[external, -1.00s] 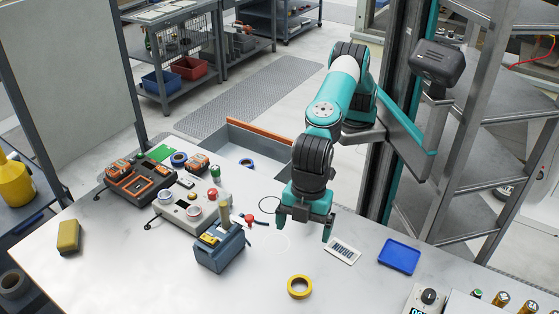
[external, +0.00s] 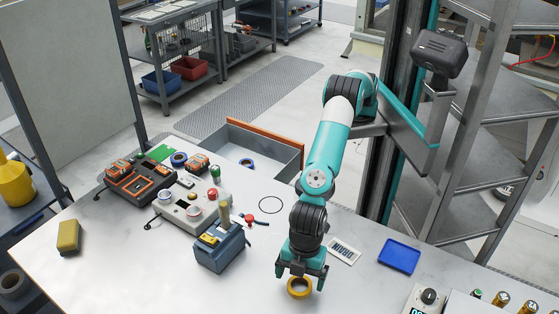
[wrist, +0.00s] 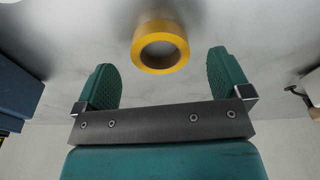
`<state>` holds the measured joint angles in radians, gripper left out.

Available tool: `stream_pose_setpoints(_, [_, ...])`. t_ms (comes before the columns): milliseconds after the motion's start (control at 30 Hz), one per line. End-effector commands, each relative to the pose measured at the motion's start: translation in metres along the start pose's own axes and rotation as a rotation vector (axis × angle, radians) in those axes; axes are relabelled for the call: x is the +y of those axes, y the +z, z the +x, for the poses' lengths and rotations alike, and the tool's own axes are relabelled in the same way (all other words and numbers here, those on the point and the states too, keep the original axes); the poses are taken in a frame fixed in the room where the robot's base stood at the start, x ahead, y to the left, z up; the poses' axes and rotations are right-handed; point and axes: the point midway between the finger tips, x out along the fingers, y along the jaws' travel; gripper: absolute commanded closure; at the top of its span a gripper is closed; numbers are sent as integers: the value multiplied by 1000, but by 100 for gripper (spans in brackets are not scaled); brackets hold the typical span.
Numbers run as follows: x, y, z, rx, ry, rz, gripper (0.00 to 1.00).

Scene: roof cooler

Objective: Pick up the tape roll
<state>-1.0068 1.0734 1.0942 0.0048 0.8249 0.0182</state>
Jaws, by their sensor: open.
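The yellow tape roll (external: 299,293) lies flat on the grey table near its front edge. In the wrist view the tape roll (wrist: 160,64) sits ahead of my fingers, between their lines, with a bare ring hole in its middle. My gripper (external: 300,283) is open and empty, just above and behind the roll in the external view. Its two green fingers (wrist: 168,75) stand apart on either side in the wrist view. I see no contact with the roll. The gripper hides part of the roll's far side in the external view.
A blue-grey toolbox (external: 222,253) stands left of the gripper; its side also shows in the wrist view (wrist: 15,90). A white label card (external: 343,251) and a blue tray (external: 399,256) lie to the right. A control box with a knob (external: 428,298) is at front right.

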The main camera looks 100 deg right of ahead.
Motion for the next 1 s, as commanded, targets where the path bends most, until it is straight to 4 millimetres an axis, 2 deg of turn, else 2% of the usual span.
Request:
stream_pose_setpoints(200, [0, 0, 23, 0, 0, 0, 4])
stream_pose_setpoints(433, [0, 0, 25, 1, 0, 0, 4])
stream_pose_setpoints(667, [0, 0, 24, 1, 0, 0, 57])
stream_pose_setpoints(1000, [0, -1, 22, 2, 0, 1, 58])
